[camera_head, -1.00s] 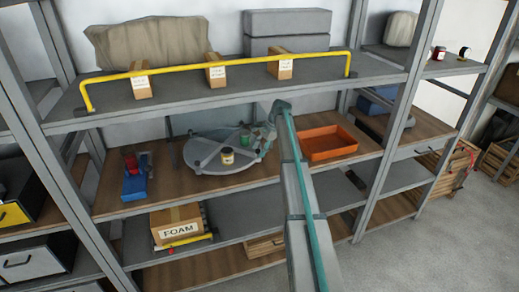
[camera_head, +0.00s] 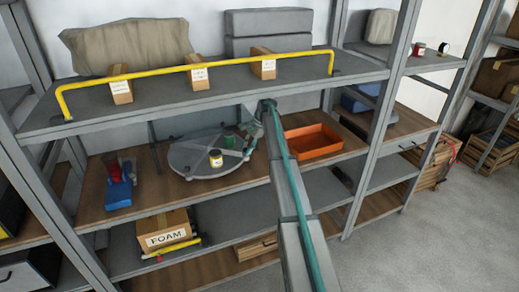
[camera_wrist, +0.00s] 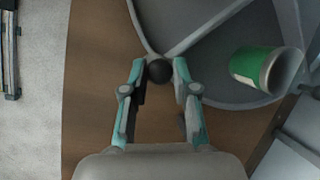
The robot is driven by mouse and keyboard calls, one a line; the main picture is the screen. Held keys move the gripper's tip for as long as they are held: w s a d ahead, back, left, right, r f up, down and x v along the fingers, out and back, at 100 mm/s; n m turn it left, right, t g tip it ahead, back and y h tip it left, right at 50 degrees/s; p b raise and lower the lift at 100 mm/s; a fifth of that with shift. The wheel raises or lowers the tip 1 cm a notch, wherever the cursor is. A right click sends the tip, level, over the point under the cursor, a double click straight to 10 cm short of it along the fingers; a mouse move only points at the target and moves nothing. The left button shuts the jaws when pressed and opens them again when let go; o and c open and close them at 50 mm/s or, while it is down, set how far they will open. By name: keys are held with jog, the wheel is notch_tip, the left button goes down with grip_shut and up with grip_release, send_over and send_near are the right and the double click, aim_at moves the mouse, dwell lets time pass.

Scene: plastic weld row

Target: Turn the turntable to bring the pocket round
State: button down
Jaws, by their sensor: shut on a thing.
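The round grey turntable (camera_head: 185,158) with raised dividers sits on the wooden middle shelf. A small yellow-and-white jar (camera_head: 216,158) stands near its front. My gripper (camera_head: 252,130) is at the turntable's right rear rim, partly hidden by my arm. The green can (camera_wrist: 265,68) lies to the right of the fingers there. The pocket cannot be told apart.
An orange bin (camera_head: 312,142) stands right of the turntable, beyond my arm. A blue-and-red item (camera_head: 119,188) stands to the left. A yellow rail (camera_head: 200,66) runs along the shelf above, before small boxes. A FOAM box (camera_head: 165,230) is on the shelf below.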

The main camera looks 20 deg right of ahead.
jog(key=shift+w+d, duration=0.15)
jog(key=c, duration=0.9)
grip_release()
jog(key=s+d+r, duration=0.1)
jog(key=d+r, duration=0.1)
jog(key=d, duration=0.5)
jog(key=d+r, duration=0.2)
jog(key=d, duration=0.5)
jog(key=shift+s+r, duration=0.25)
jog(key=shift+s, duration=0.1)
